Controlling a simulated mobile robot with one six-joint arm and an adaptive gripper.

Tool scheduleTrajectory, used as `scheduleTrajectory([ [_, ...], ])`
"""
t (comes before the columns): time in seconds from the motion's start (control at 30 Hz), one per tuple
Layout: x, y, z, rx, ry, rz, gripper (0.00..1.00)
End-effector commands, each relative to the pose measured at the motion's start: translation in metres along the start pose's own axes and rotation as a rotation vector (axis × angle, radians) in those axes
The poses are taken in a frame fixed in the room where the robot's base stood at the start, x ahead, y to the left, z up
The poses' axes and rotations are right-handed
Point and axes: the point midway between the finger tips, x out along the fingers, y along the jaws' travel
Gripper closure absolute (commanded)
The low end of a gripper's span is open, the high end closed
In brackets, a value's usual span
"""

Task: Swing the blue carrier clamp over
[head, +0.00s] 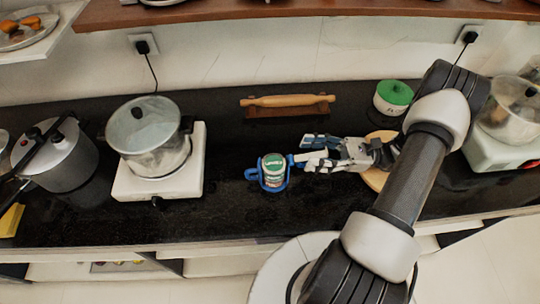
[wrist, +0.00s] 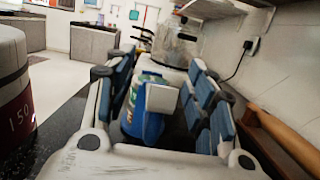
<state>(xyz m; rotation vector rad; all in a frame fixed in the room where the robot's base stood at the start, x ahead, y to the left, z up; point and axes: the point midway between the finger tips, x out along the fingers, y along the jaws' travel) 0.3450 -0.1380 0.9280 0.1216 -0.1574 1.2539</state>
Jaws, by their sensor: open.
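The blue carrier clamp (head: 265,186) stands on the black counter around a small green-and-white can (head: 273,162), with a blue handle loop on its left and a blue part on its right. My gripper (head: 306,150) is open just to the right of it, with its fingers pointing left. In the wrist view the blue clamp (wrist: 130,122) and the can lie between the two spread fingers, with a pale block in front of them. I cannot tell whether a finger touches the clamp.
A rolling pin (head: 288,100) lies on its stand behind the clamp. A steel pot (head: 149,136) sits on a white stove (head: 188,178) at left, beside a pressure cooker (head: 57,155). A green-lidded container (head: 393,97) stands behind my arm. The counter between stove and clamp is clear.

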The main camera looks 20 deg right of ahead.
Motion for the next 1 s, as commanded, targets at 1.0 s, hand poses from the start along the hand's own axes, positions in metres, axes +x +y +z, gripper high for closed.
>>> scheduleTrajectory([
  [1.0,-0.054,0.000,0.000,0.000,0.000,-0.002,0.50],
])
